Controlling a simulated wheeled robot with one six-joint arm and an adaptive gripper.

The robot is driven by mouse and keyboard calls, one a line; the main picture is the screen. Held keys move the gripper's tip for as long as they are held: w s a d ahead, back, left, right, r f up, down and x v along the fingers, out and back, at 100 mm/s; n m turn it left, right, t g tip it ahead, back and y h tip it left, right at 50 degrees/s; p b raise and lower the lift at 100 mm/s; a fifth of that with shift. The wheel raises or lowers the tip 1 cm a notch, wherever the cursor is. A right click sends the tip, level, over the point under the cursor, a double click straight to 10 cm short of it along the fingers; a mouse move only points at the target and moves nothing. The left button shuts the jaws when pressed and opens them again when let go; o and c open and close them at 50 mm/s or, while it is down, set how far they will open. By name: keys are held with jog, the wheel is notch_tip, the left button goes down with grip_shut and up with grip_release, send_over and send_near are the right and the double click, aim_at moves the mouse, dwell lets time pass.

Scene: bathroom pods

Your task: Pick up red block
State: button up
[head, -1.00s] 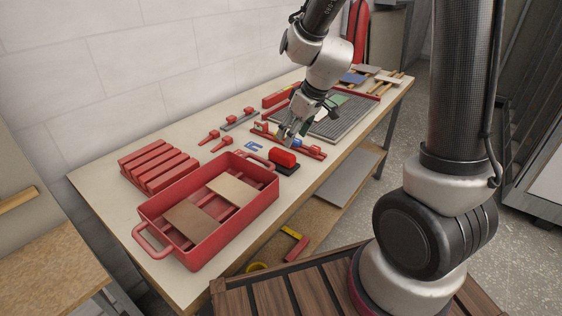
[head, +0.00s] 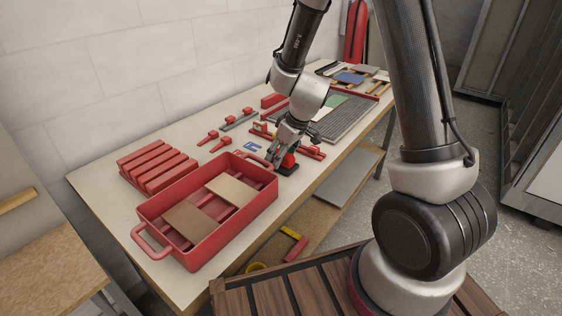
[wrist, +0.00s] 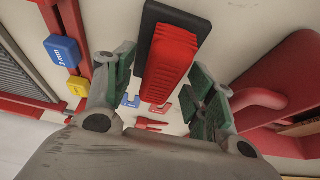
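The red block (wrist: 172,58) has a ribbed top and sits on a black base (wrist: 150,25) on the workbench. In the head view the red block (head: 289,160) is partly hidden by my gripper (head: 279,158). In the wrist view my gripper (wrist: 163,84) is open, with a green-padded finger on each side of the block's near end. Gaps show between the fingers and the block. I cannot tell how far down the fingers reach.
A red tray (head: 205,246) with handles stands just left of the block; its handle (wrist: 258,97) is close to my right finger. Red ribbed blocks (head: 157,167), a red rack with blue (wrist: 62,50) and yellow (wrist: 77,86) pieces, and small clips lie nearby.

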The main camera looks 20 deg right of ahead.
jog(key=c, duration=1.1)
